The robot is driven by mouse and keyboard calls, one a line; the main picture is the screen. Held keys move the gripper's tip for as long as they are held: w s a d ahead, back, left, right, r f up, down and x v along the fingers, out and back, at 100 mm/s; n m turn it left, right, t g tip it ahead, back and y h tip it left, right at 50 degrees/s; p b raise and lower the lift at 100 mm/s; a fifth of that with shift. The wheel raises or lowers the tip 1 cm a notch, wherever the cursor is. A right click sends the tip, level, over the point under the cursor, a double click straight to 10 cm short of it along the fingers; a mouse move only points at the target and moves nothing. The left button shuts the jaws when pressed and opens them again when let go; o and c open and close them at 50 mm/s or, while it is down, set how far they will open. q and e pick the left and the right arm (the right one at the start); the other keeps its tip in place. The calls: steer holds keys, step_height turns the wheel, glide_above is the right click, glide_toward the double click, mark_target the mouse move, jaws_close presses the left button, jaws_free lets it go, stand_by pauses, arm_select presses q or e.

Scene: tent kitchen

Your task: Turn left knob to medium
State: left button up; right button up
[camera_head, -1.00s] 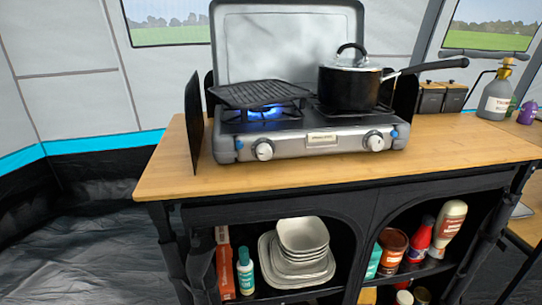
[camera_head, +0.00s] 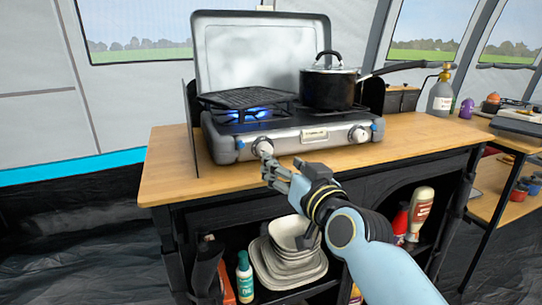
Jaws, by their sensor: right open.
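The left knob (camera_head: 262,147) is a round silver dial on the front of the grey camping stove (camera_head: 310,138). A blue flame (camera_head: 246,117) burns under the black grill pan (camera_head: 247,97) on the left burner. My right gripper (camera_head: 267,168) is open, with its fingertips just below and in front of the left knob. I cannot tell whether they touch it. The right knob (camera_head: 357,134) is in plain view. My left gripper is not in view.
A black pot (camera_head: 328,88) stands on the right burner, its handle pointing right. The wooden counter (camera_head: 165,170) is bare to the left of the stove. Shelves below hold stacked bowls (camera_head: 285,262) and bottles. A gas bottle (camera_head: 440,95) stands at the right.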

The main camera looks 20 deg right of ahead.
mark_target(265, 150)
steer(key=w, duration=0.6)
steer(key=shift+w+a, duration=0.25)
steer(key=shift+a, duration=0.1)
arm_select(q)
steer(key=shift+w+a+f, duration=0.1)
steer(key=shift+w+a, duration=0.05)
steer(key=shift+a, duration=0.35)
arm_select(e)
steer(key=shift+w, duration=0.75)
jaws_close()
steer(key=shift+a, duration=0.1)
arm_select(q)
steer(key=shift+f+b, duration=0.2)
steer(key=shift+b, duration=0.15)
arm_select(e)
steer(key=shift+n, duration=0.4)
steer(key=n+b, duration=0.1)
steer(key=n, duration=0.1)
steer(key=shift+n, duration=0.4)
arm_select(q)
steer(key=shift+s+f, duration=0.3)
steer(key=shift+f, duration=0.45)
arm_select(e)
steer(key=shift+n, duration=2)
